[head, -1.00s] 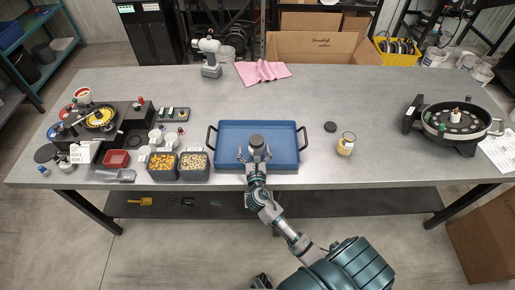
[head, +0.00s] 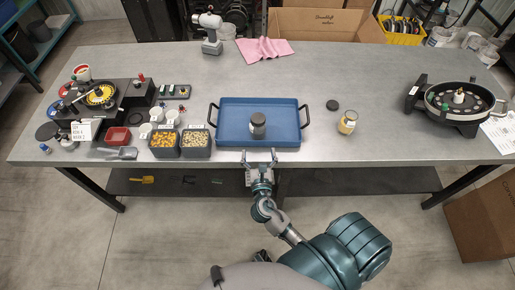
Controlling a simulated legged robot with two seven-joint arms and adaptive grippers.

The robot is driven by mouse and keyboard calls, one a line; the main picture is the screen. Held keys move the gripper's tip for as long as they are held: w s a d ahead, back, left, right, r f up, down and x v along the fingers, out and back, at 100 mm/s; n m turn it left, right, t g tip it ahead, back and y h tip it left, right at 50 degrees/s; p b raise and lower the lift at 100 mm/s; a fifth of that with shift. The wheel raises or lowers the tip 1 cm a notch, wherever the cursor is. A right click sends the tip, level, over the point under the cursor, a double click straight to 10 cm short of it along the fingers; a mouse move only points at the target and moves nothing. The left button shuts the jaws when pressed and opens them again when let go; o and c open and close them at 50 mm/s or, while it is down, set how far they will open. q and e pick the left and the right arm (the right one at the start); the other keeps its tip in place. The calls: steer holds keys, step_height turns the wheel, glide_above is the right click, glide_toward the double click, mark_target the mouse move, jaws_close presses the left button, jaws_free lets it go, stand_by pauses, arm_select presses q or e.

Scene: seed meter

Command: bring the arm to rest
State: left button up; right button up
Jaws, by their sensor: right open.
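My right gripper (head: 259,156) is open and empty at the front edge of the table, just in front of the blue tray (head: 228,104). A dark-lidded jar (head: 258,125) stands upright in the tray, near its front side, apart from the fingers. My right arm reaches up from the bottom of the head view, bent at the elbow. My left gripper does not show.
Right of the tray are a dark lid (head: 332,105) and an open jar (head: 347,123). Two grain bins (head: 196,150) stand left, beside a black seed meter (head: 110,97). A round black device (head: 460,103) is at right.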

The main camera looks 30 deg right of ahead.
mark_target(270, 161)
steer(key=s+d+f+m+g, duration=0.1)
steer(key=m, duration=0.1)
steer(key=d+f+m, duration=0.1)
steer(key=f+m, duration=0.1)
steer(key=s+d+f+m+g, duration=0.1)
steer(key=m, duration=0.1)
steer(key=shift+s+d+f+m+g, duration=0.15)
steer(key=shift+s+f+m+g, duration=0.05)
steer(key=shift+s+m+g, duration=0.15)
steer(key=s+a+f+m+g+y, duration=0.4)
steer(key=s+f+m+g, duration=0.15)
steer(key=s+m, duration=0.45)
steer(key=s+a+f+m+g+y, duration=0.45)
steer(key=s+f+m, duration=0.3)
steer(key=m, duration=0.45)
step_height(270, 161, down, 20)
steer(key=s, duration=0.1)
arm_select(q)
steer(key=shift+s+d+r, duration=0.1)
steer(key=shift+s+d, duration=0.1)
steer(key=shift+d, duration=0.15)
arm_select(e)
steer(key=s+d+f+g, duration=0.1)
steer(key=s+f+g, duration=0.1)
steer(key=s+f, duration=1.3)
step_height(270, 161, down, 4)
steer(key=shift+s+d+r, duration=0.15)
steer(key=shift+s+d, duration=0.05)
steer(key=shift+d, duration=0.2)
